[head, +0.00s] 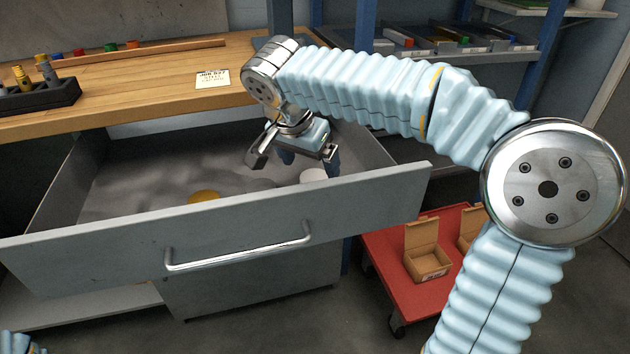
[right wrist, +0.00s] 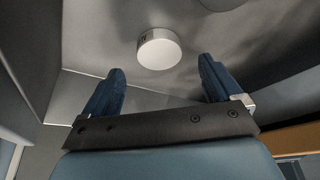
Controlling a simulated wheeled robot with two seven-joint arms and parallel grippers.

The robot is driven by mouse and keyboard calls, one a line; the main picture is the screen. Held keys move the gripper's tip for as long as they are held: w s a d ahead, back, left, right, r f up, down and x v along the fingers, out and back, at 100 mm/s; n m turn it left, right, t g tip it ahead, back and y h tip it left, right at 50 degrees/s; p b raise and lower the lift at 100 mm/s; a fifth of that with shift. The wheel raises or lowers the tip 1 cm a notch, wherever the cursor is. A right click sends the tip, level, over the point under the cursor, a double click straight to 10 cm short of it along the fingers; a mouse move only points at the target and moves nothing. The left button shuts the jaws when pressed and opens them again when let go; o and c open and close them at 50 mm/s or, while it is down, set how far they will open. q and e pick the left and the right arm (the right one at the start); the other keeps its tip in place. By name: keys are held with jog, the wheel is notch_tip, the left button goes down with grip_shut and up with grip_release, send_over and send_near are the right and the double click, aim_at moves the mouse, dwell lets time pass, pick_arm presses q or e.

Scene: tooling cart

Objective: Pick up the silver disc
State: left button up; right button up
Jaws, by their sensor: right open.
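The silver disc (head: 313,175) lies in the open grey drawer (head: 215,234), near its right end and close to the front panel. It is pale and round, and part of it is hidden by the drawer front. In the right wrist view the disc (right wrist: 159,49) shows whole, beyond and between the fingertips. My right gripper (head: 308,160) reaches down into the drawer just above the disc. Its two blue fingers (right wrist: 161,72) are spread apart with nothing between them, and they do not appear to touch the disc. My left gripper is out of view.
A yellow disc (head: 204,196) lies further left in the drawer. The drawer's raised front with its handle (head: 240,247) and its side walls surround the gripper. The wooden worktop (head: 150,87) overhangs the back. A red cart (head: 385,262) with open cardboard boxes (head: 428,250) stands at the right.

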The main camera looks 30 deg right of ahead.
aim_at(315, 177)
jog(key=x, duration=0.4)
jog(key=shift+f, duration=0.15)
jog(key=c, duration=1.2)
